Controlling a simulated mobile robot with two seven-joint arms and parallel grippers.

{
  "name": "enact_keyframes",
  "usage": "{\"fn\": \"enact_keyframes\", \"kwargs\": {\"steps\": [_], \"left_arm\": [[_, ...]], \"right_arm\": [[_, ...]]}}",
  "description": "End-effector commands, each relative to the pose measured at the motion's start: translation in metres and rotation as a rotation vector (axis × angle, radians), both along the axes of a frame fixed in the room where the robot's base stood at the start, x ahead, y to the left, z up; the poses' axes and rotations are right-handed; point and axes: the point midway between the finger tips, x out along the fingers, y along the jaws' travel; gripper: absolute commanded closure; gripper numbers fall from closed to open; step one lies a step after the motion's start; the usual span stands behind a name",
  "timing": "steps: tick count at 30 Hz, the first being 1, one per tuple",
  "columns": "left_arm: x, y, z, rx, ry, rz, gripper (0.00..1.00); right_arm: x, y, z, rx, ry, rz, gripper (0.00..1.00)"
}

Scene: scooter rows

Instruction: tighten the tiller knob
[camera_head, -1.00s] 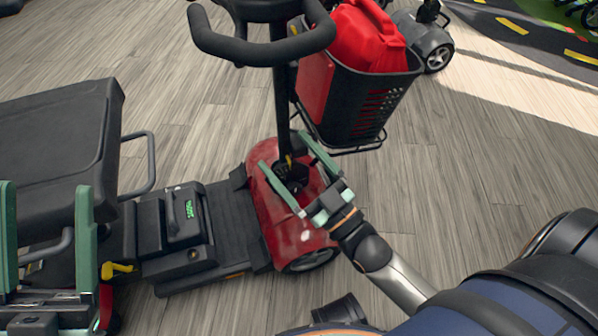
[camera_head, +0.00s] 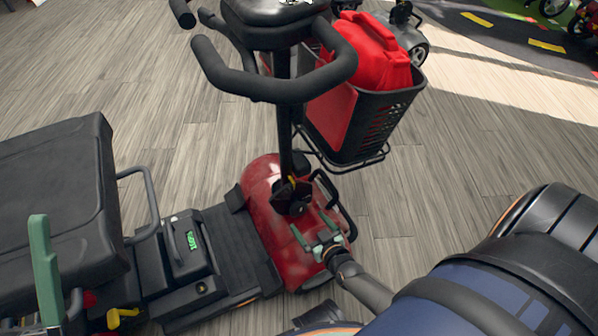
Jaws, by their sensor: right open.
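The scooter's black tiller (camera_head: 284,120) rises from the red front cover (camera_head: 268,222), with its looped handlebar (camera_head: 262,85) on top. At its foot is a dark pivot with a small yellow mark (camera_head: 291,184). The dark part below it (camera_head: 293,206) may be the tiller knob, but its shape is unclear. My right gripper (camera_head: 311,222) is open and empty, low over the front right of the red cover, just right of the tiller foot. I cannot tell whether it touches. One green finger of my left gripper (camera_head: 45,270) shows at the lower left, over the seat, with empty space beside it.
A black basket (camera_head: 392,122) with a red container (camera_head: 372,48) hangs in front of the tiller. The black seat (camera_head: 60,200) fills the left side. A battery box (camera_head: 185,245) sits on the scooter deck. Another scooter (camera_head: 405,40) stands behind.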

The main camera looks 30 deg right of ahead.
Motion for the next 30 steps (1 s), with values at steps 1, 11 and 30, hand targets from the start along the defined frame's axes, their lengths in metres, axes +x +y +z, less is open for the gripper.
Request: {"fn": "enact_keyframes", "kwargs": {"steps": [1,11,30], "left_arm": [[0.0,-0.002,-0.013,0.008,0.005,-0.005,0.32],[0.0,-0.008,-0.043,0.047,0.009,-0.001,0.32],[0.001,-0.008,-0.044,0.038,0.009,0.007,0.32]], "right_arm": [[0.012,-0.002,-0.009,0.0,-0.003,0.0,0.03],[0.059,-0.008,-0.027,-0.002,-0.002,0.0,0.03],[0.066,-0.009,-0.027,-0.001,0.0,0.0,0.27]]}}
